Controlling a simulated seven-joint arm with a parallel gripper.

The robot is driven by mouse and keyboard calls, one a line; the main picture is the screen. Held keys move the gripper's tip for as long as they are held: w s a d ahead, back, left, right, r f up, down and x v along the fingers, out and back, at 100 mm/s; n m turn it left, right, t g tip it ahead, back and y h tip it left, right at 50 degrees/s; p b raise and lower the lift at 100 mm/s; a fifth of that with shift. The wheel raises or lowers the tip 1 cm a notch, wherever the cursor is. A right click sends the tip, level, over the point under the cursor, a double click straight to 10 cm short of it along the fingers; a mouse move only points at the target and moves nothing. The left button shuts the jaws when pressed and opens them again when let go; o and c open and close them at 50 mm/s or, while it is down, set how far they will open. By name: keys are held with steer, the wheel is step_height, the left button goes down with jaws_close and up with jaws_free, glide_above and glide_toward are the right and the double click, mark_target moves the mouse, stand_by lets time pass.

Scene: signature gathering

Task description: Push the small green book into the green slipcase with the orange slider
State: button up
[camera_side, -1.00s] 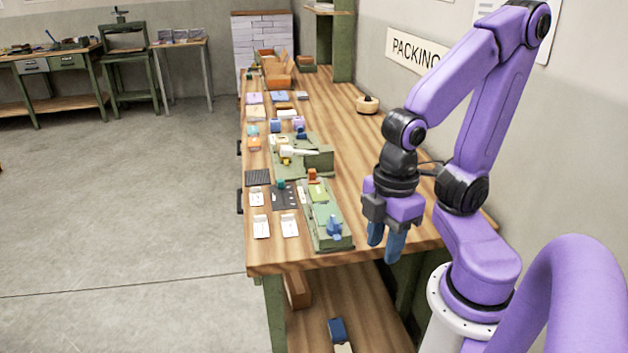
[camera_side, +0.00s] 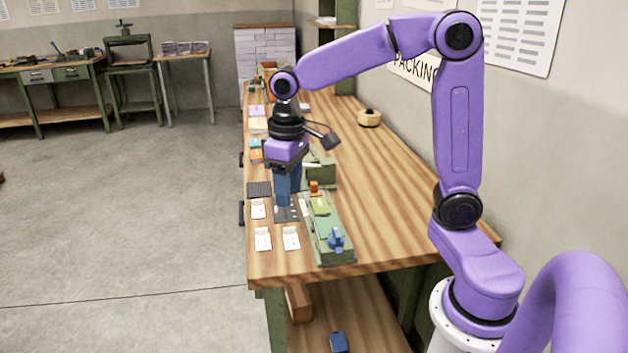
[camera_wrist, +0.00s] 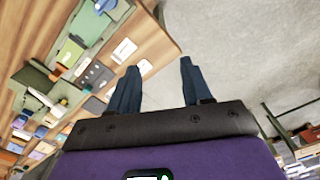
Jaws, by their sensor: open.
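A long green fixture (camera_side: 330,250) lies along the near right part of the bench, with a small light-green block (camera_side: 320,206) on it. I cannot tell whether that block is the book or the slipcase. The orange slider (camera_side: 314,186) stands at the fixture's far end. A blue clamp-like part (camera_side: 335,238) sits at its near end. My gripper (camera_side: 287,204) points down, above the dark plate left of the fixture, apart from the slider. In the wrist view my gripper (camera_wrist: 156,78) is open with nothing between its blue fingers, and the fixture (camera_wrist: 88,28) is at the upper left.
White cards (camera_side: 263,239) lie left of the fixture, and a dark plate (camera_side: 287,214) is under my gripper. A second green machine (camera_side: 320,170) stands farther back. A round wooden item (camera_side: 369,118) is at the right. The bench's right side is mostly clear.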

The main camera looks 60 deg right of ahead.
steer(key=w+d+m, duration=0.6)
steer(key=w+d, duration=0.5)
steer(key=d, duration=0.1)
steer(key=m, duration=0.6)
glide_toward(314, 183)
step_height(314, 183, down, 9)
steer(key=shift+w+r, duration=0.1)
steer(key=shift+r, duration=0.1)
jaws_close()
